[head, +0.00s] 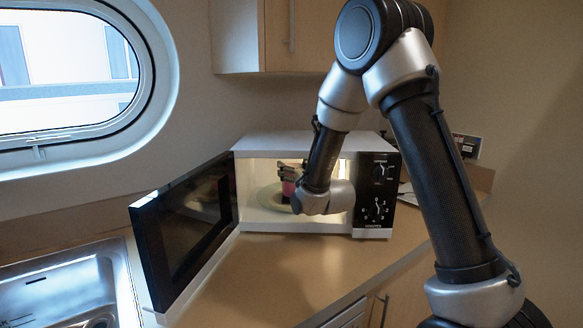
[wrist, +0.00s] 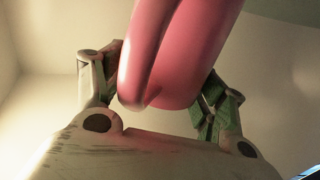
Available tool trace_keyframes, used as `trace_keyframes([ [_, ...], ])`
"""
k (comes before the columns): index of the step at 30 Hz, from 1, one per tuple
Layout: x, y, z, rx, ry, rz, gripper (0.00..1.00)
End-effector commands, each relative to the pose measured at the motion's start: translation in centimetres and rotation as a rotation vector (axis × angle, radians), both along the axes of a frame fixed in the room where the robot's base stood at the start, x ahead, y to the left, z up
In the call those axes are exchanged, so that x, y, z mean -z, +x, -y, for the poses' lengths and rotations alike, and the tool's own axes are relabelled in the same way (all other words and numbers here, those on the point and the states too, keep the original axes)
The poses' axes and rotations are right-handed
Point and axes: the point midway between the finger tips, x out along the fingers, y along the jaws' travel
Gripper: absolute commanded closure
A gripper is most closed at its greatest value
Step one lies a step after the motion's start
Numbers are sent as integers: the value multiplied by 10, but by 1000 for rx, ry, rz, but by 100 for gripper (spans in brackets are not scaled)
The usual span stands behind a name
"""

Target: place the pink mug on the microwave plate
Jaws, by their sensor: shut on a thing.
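The pink mug (wrist: 205,45) fills the upper middle of the wrist view, between the two fingers of my gripper (wrist: 160,82). The fingers are shut on it, one on each side. In the head view the mug (head: 288,188) is a small pink-red patch inside the lit microwave (head: 247,190), partly hidden by my wrist. The pale microwave plate (head: 264,197) shows to the left of and below the mug. The mug is over or at the plate; I cannot tell whether its base touches it.
The microwave door (head: 185,225) stands open to the left. The control panel (head: 379,195) is right of the opening, close to my wrist. A metal sink (head: 60,290) lies at the lower left. The wooden counter (head: 270,275) in front is clear.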

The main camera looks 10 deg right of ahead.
Motion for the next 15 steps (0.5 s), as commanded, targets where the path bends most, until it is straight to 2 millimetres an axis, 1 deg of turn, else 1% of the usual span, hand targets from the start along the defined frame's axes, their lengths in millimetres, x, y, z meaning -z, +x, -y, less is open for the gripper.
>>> trace_keyframes([
  [12,4,-2,0,0,1,5,75],
  [13,6,-2,0,0,0,2,27],
  [15,5,-2,0,0,1,3,14],
])
